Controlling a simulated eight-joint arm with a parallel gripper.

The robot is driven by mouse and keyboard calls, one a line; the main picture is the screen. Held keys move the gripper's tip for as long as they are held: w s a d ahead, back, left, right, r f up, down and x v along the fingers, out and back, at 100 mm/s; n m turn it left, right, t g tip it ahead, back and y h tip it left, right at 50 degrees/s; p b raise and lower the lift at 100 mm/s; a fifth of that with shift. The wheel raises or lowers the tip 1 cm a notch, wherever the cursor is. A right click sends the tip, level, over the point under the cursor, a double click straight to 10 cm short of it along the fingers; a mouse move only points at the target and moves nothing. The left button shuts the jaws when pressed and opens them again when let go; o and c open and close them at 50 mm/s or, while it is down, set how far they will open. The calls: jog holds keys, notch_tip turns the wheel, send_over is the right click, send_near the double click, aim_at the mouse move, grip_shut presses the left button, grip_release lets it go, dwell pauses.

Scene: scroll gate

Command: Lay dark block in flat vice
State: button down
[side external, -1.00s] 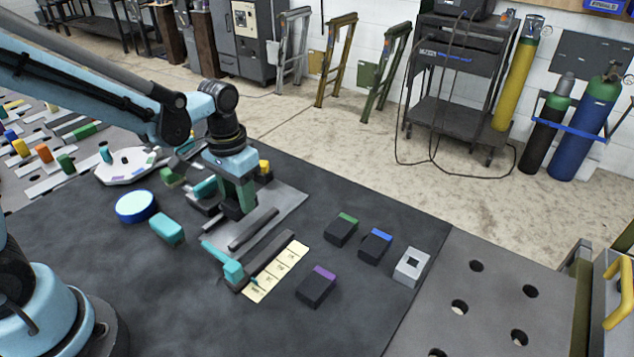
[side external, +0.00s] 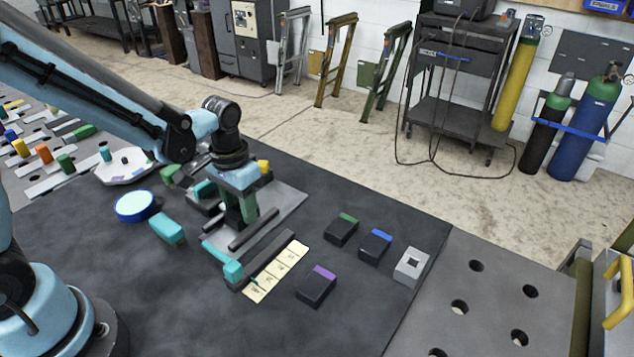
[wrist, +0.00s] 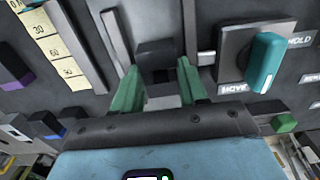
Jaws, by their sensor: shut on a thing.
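My gripper (side external: 240,208) has green fingers and points down over the flat vice's grey plate (side external: 285,205). It is shut on the dark block (wrist: 156,62), which shows between the fingertips (wrist: 158,84) in the wrist view. In the side view the fingers mostly hide the block. The vice has two long dark bars: one (side external: 254,229) close beside the gripper, the other (side external: 270,255) nearer the paper scale. A teal handle (side external: 232,270) sits at the near end. I cannot tell whether the block touches the plate.
A number scale (side external: 277,272) lies along the vice. Dark blocks with purple (side external: 316,287), green (side external: 341,230) and blue (side external: 375,246) tops stand to its right, near a grey square-holed block (side external: 411,266). A teal HOLD/MOVE knob (wrist: 265,62) stands beside the gripper.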

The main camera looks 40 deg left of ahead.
jog(key=c, duration=0.6)
grip_release()
notch_tip(320, 180, up, 13)
jog(key=s+f+t, duration=0.1)
jog(key=s+t, duration=0.5)
jog(key=t, duration=0.1)
jog(key=shift+a, duration=0.25)
dwell(0.3)
